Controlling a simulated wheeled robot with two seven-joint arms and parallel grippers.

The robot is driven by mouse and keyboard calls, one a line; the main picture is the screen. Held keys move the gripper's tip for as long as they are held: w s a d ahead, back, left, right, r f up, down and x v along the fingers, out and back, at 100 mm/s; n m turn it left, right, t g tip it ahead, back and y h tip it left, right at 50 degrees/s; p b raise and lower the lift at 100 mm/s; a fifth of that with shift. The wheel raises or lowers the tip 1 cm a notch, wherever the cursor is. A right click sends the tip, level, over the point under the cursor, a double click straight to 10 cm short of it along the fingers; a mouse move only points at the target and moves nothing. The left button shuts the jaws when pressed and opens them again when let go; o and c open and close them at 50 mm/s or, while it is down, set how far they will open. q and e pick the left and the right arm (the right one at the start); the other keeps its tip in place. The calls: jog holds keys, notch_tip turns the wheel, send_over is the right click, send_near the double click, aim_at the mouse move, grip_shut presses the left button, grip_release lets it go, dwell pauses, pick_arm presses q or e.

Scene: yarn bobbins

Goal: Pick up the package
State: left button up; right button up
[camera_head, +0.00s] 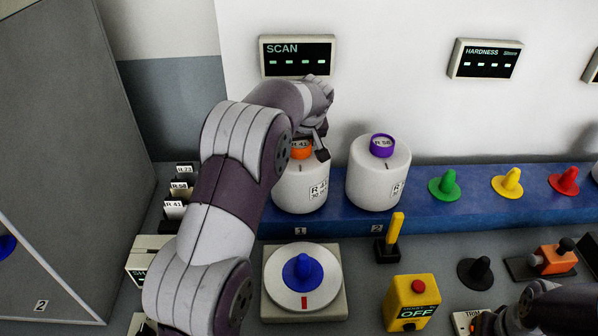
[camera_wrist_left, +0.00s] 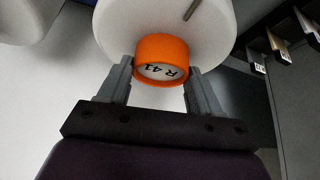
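A white bobbin with an orange core end marked R 41 (camera_head: 300,188) stands upright at place 1 on the blue shelf. A second white bobbin with a purple core end marked R 58 (camera_head: 378,175) stands to its right at place 2. My left gripper (camera_head: 318,146) is at the top of the R 41 bobbin, partly hidden by my own wrist. In the left wrist view, its fingers (camera_wrist_left: 160,85) lie on either side of the orange end (camera_wrist_left: 165,48), very close to it. I cannot tell whether they press on it. No package is identifiable by that name.
Green (camera_head: 444,185), yellow (camera_head: 507,183) and red (camera_head: 565,181) cones stand along the blue shelf (camera_head: 425,218). In front are a scale with a blue cone (camera_head: 303,272), a yellow lever (camera_head: 396,228) and a yellow OFF box (camera_head: 411,303). A grey cabinet (camera_head: 70,130) stands left.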

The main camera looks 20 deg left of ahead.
pick_arm(q)
jog(key=shift+s+d+r, duration=0.1)
jog(key=shift+d, duration=0.05)
jog(key=c, duration=1)
jog(key=shift+r, duration=0.2)
grip_shut()
jog(key=shift+w, duration=0.2)
notch_tip(320, 180, up, 5)
jog(key=shift+f+b, duration=0.1)
jog(key=shift+b, duration=0.3)
notch_tip(320, 180, up, 5)
jog(key=p, duration=0.2)
jog(key=shift+s+p, duration=0.1)
jog(key=shift+p, duration=0.3)
